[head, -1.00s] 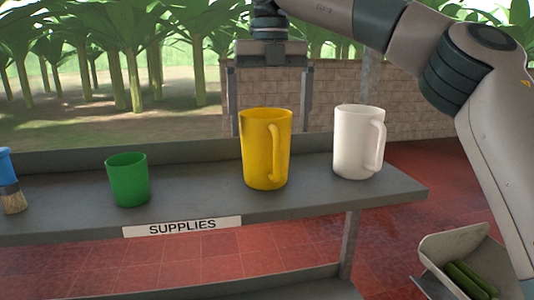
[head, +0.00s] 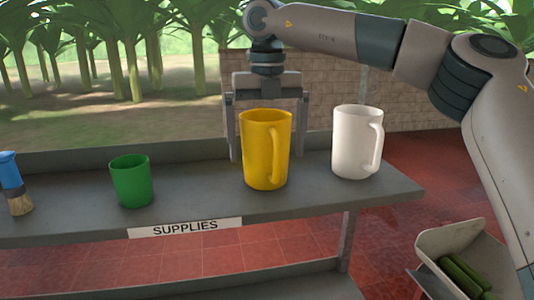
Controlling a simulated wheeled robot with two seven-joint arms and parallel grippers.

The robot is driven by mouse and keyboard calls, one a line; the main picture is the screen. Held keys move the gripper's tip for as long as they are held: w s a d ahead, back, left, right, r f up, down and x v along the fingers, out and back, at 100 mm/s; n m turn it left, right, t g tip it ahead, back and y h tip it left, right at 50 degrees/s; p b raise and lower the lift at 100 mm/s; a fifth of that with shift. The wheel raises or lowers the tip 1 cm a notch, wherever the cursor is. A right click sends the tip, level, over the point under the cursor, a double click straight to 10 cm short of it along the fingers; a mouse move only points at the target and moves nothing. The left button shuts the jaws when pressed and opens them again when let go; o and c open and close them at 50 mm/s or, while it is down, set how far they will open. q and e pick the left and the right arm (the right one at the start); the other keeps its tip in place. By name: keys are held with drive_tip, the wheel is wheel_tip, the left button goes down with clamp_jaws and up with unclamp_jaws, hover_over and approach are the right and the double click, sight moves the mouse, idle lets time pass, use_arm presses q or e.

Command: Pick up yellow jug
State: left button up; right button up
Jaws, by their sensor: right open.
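The yellow jug (head: 262,150) stands upright on the grey shelf (head: 90,215), its handle toward the right front. My right gripper (head: 267,150) comes down from above, just behind the jug. Its fingers are spread wide, one to the left of the jug and one to the right. The jug hides part of the right finger, and the gripper holds nothing. I cannot tell whether the left finger touches the jug. My left gripper is not in view.
A white jug (head: 352,145) stands close on the right. A green cup (head: 132,182) and a blue-handled brush (head: 14,185) are to the left. The shelf has a raised back edge and a SUPPLIES label (head: 185,228). A bin with green stems (head: 462,272) is at lower right.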

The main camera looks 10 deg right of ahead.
sight(275, 133)
drive_tip(key=c, duration=1.2)
drive_tip(key=shift+o, duration=0.2)
drive_tip(key=shift+r, duration=0.15)
drive_tip(key=shift+r+b, duration=0.75)
drive_tip(key=shift+r, duration=0.05)
drive_tip(key=s+r+b, duration=0.2)
drive_tip(key=s+r, duration=0.1)
drive_tip(key=s+r+b, duration=0.3)
drive_tip(key=s, duration=0.1)
drive_tip(key=shift+s+a+r+b, duration=0.1)
drive_tip(key=shift+s+r+b, duration=0.05)
drive_tip(key=shift+s+r, duration=0.55)
drive_tip(key=shift+s+r+b, duration=0.1)
drive_tip(key=shift+s+r, duration=0.25)
drive_tip(key=shift+s, duration=0.5)
drive_tip(key=shift+s+a+r+b, duration=0.1)
drive_tip(key=shift+s+r+b, duration=0.05)
drive_tip(key=shift+s+r, duration=0.55)
